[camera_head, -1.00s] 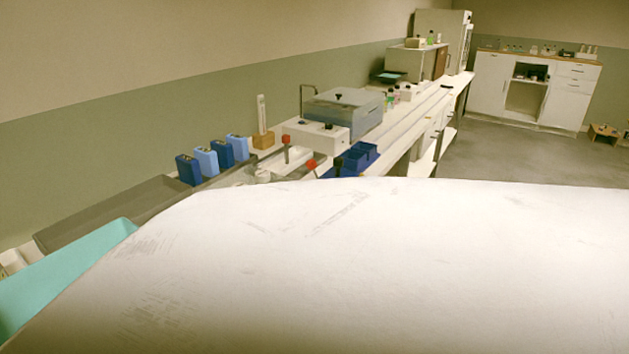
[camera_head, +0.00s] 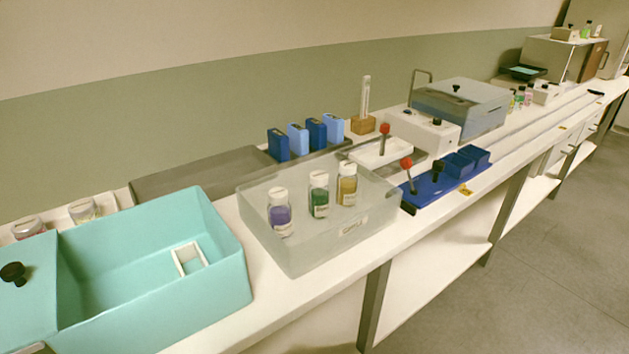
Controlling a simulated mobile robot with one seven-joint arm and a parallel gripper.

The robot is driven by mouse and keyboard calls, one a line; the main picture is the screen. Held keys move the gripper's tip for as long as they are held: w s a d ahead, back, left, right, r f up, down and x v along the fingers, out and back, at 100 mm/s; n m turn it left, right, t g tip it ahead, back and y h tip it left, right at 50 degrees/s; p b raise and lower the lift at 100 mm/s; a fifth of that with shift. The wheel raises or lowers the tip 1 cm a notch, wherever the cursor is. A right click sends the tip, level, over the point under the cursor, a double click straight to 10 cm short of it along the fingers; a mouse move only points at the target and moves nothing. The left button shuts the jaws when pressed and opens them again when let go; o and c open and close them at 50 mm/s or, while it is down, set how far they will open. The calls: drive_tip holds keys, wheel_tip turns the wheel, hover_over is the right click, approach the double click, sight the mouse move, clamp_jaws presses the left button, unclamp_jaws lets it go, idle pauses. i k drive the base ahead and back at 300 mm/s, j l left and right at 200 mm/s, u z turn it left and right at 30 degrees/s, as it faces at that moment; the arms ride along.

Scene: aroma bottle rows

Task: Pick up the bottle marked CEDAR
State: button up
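Each has a pale label, but the words are too small to read, so I cannot tell which is marked CEDAR. The block's front carries a small label, also unreadable. My gripper is not in this view.
A teal open box (camera_head: 150,270) with a small white frame inside stands left of the block. Open floor (camera_head: 530,250) lies at right.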

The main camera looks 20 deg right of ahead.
sight(347, 181)
drive_tip(key=z, duration=0.7)
drive_tip(key=i+l, duration=0.2)
drive_tip(key=l, duration=0.15)
